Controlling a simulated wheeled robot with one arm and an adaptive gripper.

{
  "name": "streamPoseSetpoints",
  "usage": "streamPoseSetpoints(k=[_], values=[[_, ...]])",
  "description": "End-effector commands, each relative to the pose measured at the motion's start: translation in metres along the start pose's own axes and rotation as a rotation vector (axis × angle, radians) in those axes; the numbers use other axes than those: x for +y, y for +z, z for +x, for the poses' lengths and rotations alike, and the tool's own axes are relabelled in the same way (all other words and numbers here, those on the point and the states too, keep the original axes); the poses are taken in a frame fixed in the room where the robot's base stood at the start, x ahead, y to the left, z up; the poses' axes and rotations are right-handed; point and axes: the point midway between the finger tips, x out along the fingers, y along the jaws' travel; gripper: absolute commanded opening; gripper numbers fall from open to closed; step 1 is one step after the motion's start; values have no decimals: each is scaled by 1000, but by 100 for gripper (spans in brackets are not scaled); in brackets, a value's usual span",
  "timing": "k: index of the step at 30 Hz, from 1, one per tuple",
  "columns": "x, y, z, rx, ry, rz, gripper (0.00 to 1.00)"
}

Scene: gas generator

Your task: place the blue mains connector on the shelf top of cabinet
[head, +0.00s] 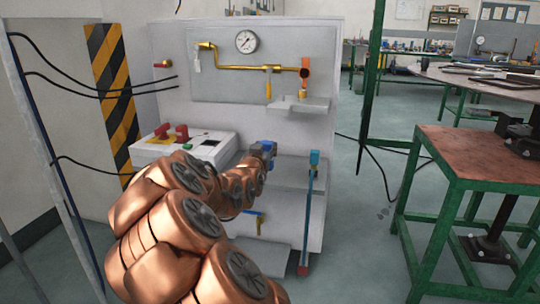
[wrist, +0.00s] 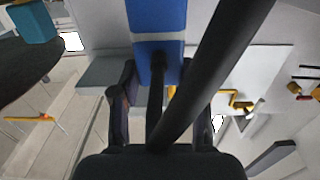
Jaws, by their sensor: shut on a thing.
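The blue mains connector (wrist: 158,18) is at the top middle of the wrist view, with a white band across it; a thick black cable crosses the foreground beside it. My gripper (wrist: 160,88) is shut on it, one dark finger on each side. In the head view my gripper (head: 262,152) is in front of the pale grey cabinet (head: 210,125), with a bit of blue showing at its tip. A grey ledge (head: 300,176) lies just right of the gripper, and a smaller shelf (head: 305,104) juts out higher up. I cannot tell whether the connector touches the ledge.
A blue-topped pole (head: 312,200) stands at the ledge's right front. A white control box (head: 185,150) with red knobs is at the left. A gauge (head: 246,41) and yellow pipe (head: 235,60) are on the cabinet panel. A green-legged workbench (head: 470,160) stands right; floor between is mostly clear.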

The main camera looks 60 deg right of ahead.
Motion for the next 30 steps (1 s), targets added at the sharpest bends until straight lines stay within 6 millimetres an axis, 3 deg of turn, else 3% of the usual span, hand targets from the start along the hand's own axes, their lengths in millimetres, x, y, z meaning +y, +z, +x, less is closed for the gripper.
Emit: streamPoseSetpoints(k=[12,22,27,30], values=[[1,6,55,1,0,0,4],[1,8,68,1,-1,1,4],[1,36,67,1,-1,-2,4],[0,42,67,1,-2,0,4]])
